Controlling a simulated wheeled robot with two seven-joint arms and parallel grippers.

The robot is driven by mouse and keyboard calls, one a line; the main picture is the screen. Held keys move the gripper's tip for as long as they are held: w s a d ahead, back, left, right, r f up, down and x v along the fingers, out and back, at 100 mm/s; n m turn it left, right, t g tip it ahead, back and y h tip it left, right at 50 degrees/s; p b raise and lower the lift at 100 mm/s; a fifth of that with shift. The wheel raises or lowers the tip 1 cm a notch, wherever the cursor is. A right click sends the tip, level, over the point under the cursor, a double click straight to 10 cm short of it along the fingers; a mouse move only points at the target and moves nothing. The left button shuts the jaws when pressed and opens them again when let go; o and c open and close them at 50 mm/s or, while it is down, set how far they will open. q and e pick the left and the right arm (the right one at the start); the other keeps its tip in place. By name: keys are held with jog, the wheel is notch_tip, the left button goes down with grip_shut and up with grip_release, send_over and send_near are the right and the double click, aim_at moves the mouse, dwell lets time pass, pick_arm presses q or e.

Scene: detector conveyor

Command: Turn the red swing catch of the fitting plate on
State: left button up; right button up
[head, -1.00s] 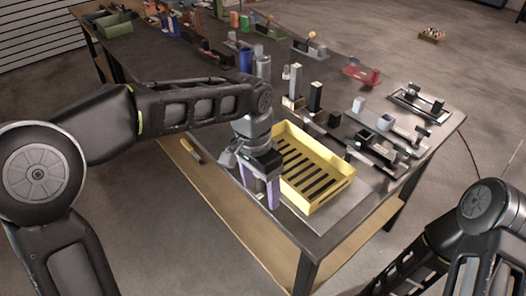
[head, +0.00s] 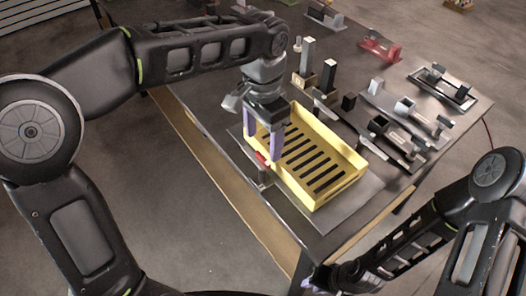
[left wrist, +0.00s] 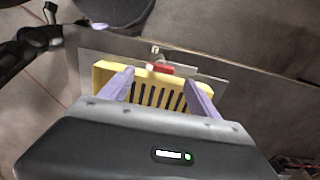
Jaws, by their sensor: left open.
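The red swing catch (head: 262,158) shows beside the near-left wall of the yellow slotted tray, on the grey fitting plate (head: 348,208). My left gripper (head: 264,150) is open and hangs just above the catch, over the tray's left edge; contact cannot be told. In the left wrist view the catch (left wrist: 160,69) lies beyond the tray wall, between the lines of the two purple fingers (left wrist: 160,88). My right gripper (head: 312,284) is low near the table's front edge, partly cut off by the arm, and its jaws are unclear.
The yellow tray (head: 345,184) sits on the plate. Behind it stand upright blocks (head: 306,58) and several grey and black fixtures (head: 405,105). A red fixture (head: 380,46) is farther back. The table's front edge (head: 297,240) lies close to the plate.

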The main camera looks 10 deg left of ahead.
aim_at(263, 157)
pick_arm(q)
notch_tip(263, 157, down, 6)
jog(key=shift+r, duration=0.25)
grip_shut()
dwell(0.7)
